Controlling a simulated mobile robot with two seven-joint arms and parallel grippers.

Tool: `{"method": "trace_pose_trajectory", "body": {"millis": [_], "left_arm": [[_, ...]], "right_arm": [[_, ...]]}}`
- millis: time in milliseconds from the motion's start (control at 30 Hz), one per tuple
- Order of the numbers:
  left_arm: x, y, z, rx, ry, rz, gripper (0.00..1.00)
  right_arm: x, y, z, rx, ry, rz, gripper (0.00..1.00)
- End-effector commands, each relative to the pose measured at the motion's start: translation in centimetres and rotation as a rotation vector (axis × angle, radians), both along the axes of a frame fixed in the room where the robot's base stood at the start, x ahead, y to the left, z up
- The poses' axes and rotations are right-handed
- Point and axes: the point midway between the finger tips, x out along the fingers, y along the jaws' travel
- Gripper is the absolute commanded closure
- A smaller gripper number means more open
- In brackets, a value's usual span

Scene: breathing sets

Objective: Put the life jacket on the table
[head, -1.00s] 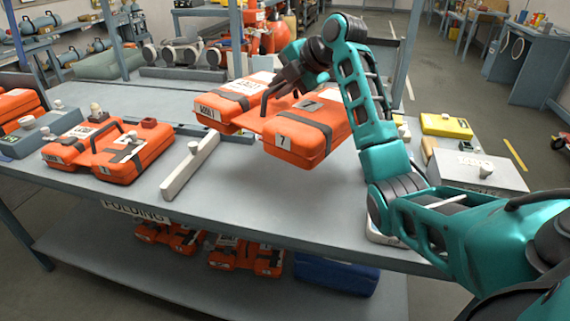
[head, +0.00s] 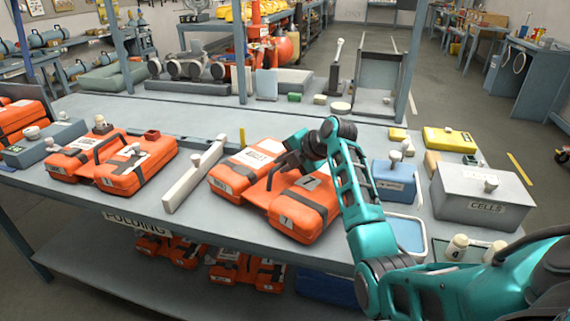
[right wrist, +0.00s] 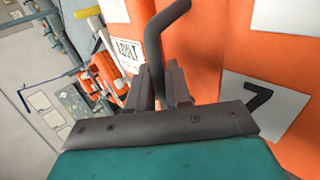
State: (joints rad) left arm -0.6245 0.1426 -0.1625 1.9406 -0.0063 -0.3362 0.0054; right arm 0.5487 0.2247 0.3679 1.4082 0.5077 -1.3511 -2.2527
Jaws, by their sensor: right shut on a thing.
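The orange life jacket (head: 301,213) marked 7 is at the front middle of the grey table (head: 150,235), right of a pale upright divider bar (head: 195,175). It looks low against the tabletop; I cannot tell whether its whole underside touches. My right gripper (head: 278,168) is above it, shut on its dark handle. In the right wrist view the jaws (right wrist: 165,85) hold the bent dark handle (right wrist: 158,45), with orange fabric and the 7 label beside them. My left gripper is not in view.
Another orange life jacket (head: 112,162) lies left of the divider. A blue box (head: 394,180), a grey CELLS box (head: 482,198), a yellow case (head: 450,139) and a blue-lined tray (head: 405,234) stand to the right. More orange jackets (head: 245,270) lie on the lower shelf.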

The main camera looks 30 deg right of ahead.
Motion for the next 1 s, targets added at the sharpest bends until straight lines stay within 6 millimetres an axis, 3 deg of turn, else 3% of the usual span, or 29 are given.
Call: {"method": "trace_pose_trajectory", "body": {"millis": [200, 233, 500, 800, 1000], "left_arm": [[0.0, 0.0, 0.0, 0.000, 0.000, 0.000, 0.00], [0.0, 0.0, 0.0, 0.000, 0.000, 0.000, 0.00], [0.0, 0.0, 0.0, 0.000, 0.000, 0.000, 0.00], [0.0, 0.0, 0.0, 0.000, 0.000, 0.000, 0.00], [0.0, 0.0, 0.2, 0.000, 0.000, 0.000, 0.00]], "right_arm": [[0.1, -0.1, -0.1, -0.002, -0.009, -0.002, 1.00], [0.0, -0.1, -0.3, -0.002, -0.003, -0.001, 0.80], [0.0, -0.1, -0.3, -0.002, -0.004, -0.001, 0.55], [-0.2, -0.2, 0.0, -0.002, -0.004, -0.001, 0.55], [-2.0, -0.8, 1.8, -0.006, -0.005, -0.002, 0.55]]}}
